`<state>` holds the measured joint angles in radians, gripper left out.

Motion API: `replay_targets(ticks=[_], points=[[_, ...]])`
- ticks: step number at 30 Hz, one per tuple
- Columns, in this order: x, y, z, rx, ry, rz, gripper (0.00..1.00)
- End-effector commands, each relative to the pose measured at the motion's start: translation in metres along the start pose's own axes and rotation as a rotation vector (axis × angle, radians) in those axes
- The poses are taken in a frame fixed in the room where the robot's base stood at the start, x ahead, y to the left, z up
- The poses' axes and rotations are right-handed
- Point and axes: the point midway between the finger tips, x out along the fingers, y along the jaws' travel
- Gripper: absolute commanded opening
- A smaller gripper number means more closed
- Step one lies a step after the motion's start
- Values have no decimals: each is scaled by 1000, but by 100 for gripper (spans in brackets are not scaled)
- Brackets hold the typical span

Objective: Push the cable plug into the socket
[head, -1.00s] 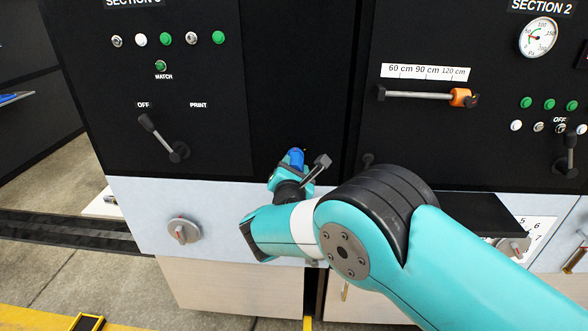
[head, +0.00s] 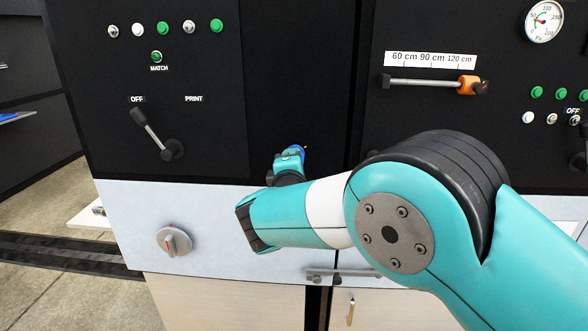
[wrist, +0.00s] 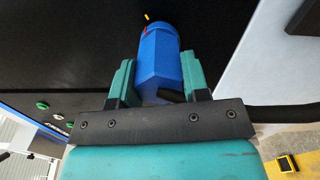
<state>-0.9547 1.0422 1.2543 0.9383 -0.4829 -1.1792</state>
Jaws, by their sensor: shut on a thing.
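The blue cable plug (wrist: 160,62) sits between the two teal fingers of my gripper (wrist: 159,80) in the wrist view, and the fingers are shut on it. Its front end points toward a black panel, with a small red mark and a yellow bit at its tip. In the head view my gripper (head: 289,160) is in front of the dark panel between the two machine sections, with the blue plug (head: 297,149) just showing at its top. The socket cannot be made out in either view. Whether the plug touches the panel cannot be told.
A lever (head: 155,133) and a grey knob (head: 174,241) are on the left section. A slider with an orange grip (head: 469,85) is at the upper right. A metal handle (head: 342,275) lies low beneath my arm. A pressure gauge (head: 543,21) is at the top right.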

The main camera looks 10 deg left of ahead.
Motion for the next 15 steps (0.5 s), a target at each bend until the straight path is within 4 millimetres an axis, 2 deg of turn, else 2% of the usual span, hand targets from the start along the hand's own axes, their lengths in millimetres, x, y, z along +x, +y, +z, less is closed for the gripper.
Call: replay_targets(ticks=[3, 7, 8, 9, 11, 15], points=[[0, -2, 0, 20, 0, 2, 14], [1, -6, -1, 138, -1, 3, 14], [1, -1, 0, 141, -1, 2, 47], [1, 1, 0, 136, -1, 1, 56], [1, 1, 0, 135, -1, 1, 70], [1, 1, 0, 133, -1, 1, 72]])
